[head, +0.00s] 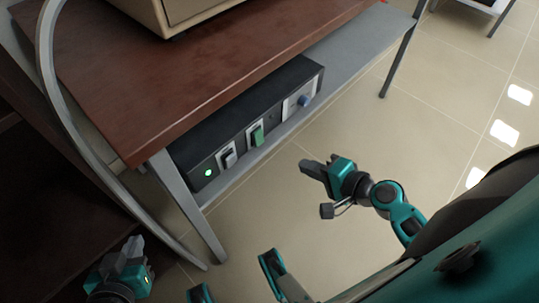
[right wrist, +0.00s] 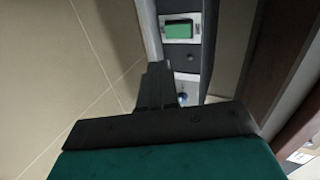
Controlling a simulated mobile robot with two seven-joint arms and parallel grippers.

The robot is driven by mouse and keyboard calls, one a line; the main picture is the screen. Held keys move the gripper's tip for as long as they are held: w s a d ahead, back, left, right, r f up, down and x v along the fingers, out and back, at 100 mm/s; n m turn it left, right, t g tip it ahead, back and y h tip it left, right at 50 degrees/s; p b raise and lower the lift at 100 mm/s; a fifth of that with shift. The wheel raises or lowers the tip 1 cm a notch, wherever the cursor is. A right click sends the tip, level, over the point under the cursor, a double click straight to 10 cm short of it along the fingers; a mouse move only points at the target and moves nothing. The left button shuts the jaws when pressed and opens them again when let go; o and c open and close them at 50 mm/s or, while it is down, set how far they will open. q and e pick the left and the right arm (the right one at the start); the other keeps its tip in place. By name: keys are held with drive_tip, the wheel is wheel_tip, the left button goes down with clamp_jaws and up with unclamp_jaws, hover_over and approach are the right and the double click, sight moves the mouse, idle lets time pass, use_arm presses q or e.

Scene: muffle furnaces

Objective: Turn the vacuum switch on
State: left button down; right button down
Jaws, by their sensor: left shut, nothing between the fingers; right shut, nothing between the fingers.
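A black control box (head: 245,115) lies on the grey lower shelf under the wooden table. I cannot read which one is the vacuum switch. My right gripper (head: 308,167) is shut and empty, in front of the box and apart from it. In the right wrist view, its fingers (right wrist: 158,72) show below the green switch (right wrist: 178,30), near the blue knob (right wrist: 183,97). My left gripper (head: 134,246) is shut and empty at lower left.
The wooden tabletop (head: 190,70) overhangs the box, with a beige furnace (head: 175,12) on it. A grey table leg (head: 188,205) stands left of the box. A grey hose (head: 75,115) curves down the left. The tiled floor (head: 345,130) in front is open.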

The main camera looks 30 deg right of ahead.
drive_tip(key=shift+d, duration=0.1)
idle(0.3)
drive_tip(key=b, duration=0.2)
approach(261, 144)
drive_tip(key=f+x, duration=0.1)
drive_tip(key=x, duration=0.4)
drive_tip(key=shift+w+a+r, duration=0.1)
drive_tip(key=shift+w+a, duration=0.15)
drive_tip(key=shift+w, duration=0.35)
drive_tip(key=shift+w, duration=0.1)
